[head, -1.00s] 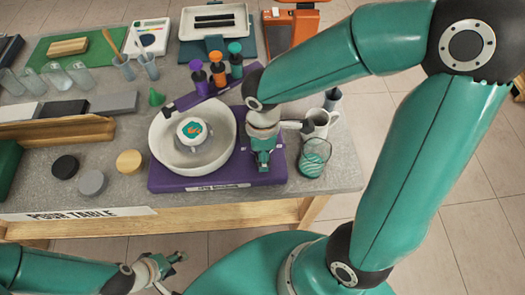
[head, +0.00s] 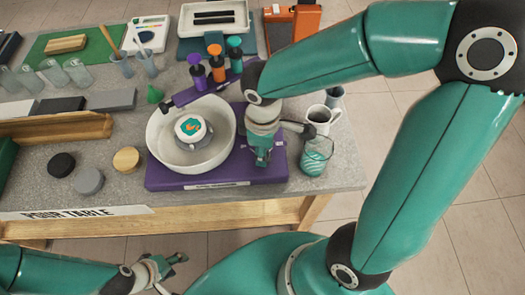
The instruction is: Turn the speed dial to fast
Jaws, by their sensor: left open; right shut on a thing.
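The purple spinner base (head: 170,178) stands at the table's front right, with a white label on its front edge. It carries a wide white bowl (head: 160,150) with a round white piece (head: 190,130) inside, topped by an orange and green pattern. My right gripper (head: 262,160) points down at the right part of the base, beside the bowl. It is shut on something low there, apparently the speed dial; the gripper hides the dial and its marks. My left gripper (head: 176,259) is open and empty, low in front of the table.
Purple, orange and teal-topped bottles (head: 217,65) stand behind the bowl. A glass jar with teal pattern (head: 315,158) and a white mug (head: 322,118) stand close right of my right gripper. Black, grey and wooden discs (head: 89,181) lie left of the base.

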